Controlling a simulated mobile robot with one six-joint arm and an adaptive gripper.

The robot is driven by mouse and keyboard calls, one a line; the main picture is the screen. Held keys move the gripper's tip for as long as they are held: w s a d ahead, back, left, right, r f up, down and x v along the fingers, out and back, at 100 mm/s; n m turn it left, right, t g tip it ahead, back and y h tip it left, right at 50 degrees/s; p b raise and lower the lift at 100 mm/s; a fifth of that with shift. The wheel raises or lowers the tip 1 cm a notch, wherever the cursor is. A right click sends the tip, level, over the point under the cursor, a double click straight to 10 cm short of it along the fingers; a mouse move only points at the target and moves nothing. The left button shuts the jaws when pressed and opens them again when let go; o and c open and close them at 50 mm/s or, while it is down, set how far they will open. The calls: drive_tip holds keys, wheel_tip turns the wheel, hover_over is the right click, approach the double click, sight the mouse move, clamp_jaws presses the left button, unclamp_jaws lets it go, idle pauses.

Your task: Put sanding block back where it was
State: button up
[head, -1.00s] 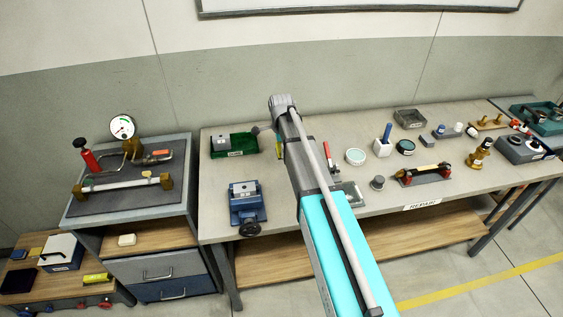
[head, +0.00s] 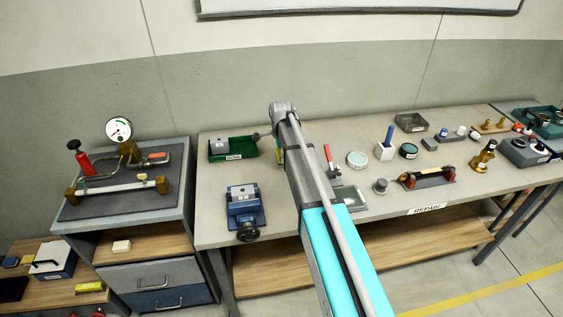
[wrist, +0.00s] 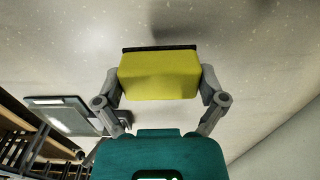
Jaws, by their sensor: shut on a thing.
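The sanding block (wrist: 160,76) is a yellow block with a thin black layer along one face. In the wrist view my gripper (wrist: 160,84) is shut on it, one finger at each side. Behind it is the pale speckled bench top, with a dark shadow just beyond the block. In the head view my arm hides most of the gripper, and only a small yellow piece shows left of the arm. The gripper is over the left part of the repair bench (head: 330,223), just right of the green tray (head: 240,155). The block's exact height above the bench cannot be told.
A blue vise (head: 245,209) stands at the bench's left front. A red-handled tool (head: 329,158), a round dish (head: 357,159) and a framed plate (head: 349,198) lie right of my arm. The gauge rig (head: 119,129) stands on the left cabinet. The bench between vise and arm is clear.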

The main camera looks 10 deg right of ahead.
sight(281, 166)
drive_tip(key=shift+w+f+b, duration=0.35)
drive_tip(key=shift+f+b, duration=0.1)
drive_tip(key=shift+f, duration=0.05)
drive_tip(key=shift+d+f+b, duration=0.1)
drive_tip(key=shift+f+b, duration=1.35)
drive_tip(key=shift+f, duration=0.05)
drive_tip(key=shift+f, duration=0.1)
drive_tip(key=o, duration=0.7)
wheel_tip(281, 166, up, 12)
drive_tip(key=p, duration=1.2)
